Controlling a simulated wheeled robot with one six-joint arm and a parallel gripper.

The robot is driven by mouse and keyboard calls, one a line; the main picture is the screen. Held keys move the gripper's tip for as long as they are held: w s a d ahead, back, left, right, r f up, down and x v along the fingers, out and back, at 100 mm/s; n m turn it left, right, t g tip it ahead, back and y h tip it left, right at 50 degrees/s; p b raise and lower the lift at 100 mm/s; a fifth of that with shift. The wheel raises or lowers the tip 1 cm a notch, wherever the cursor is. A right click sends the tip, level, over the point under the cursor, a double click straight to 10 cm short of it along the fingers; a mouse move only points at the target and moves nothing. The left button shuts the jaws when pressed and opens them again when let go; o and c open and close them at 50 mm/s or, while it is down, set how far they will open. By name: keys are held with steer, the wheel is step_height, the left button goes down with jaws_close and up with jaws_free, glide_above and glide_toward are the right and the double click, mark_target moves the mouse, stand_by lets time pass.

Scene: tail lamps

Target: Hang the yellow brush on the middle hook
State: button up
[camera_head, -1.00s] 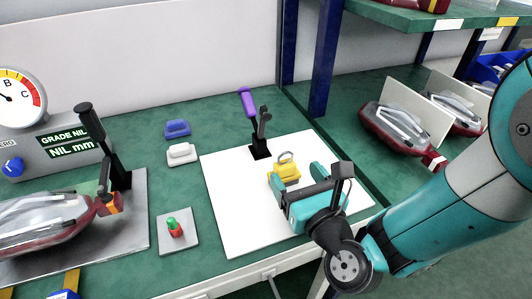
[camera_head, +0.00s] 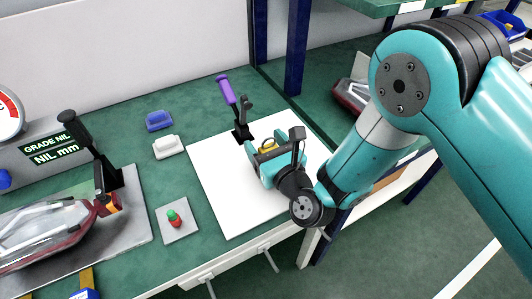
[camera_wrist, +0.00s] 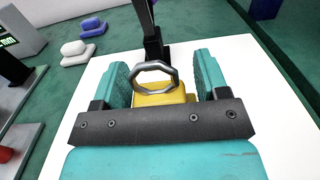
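The yellow block-like thing (camera_head: 268,146), which I take for the yellow brush, lies on a white sheet (camera_head: 215,185). It has a grey metal ring, plain in the wrist view above its yellow body (camera_wrist: 180,95). My gripper (camera_head: 262,160) is low over the sheet; it also shows in the wrist view (camera_wrist: 165,80). Its teal fingers are open, one on each side of the yellow brush, with gaps on both sides. My gripper hides part of the brush in the head view. I cannot make out any row of hooks.
A black toggle clamp with a purple handle (camera_head: 227,91) stands just behind the brush. A blue block (camera_head: 159,121) and a white block (camera_head: 167,147) lie left of the sheet. A red-green button (camera_head: 174,218) sits on a grey plate. A clamped tail lamp (camera_head: 45,235) is at left.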

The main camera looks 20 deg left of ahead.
steer(key=c, duration=0.8)
steer(key=shift+r, duration=0.15)
step_height(320, 180, up, 20)
steer(key=p, duration=1.6)
steer(key=shift+s, duration=0.1)
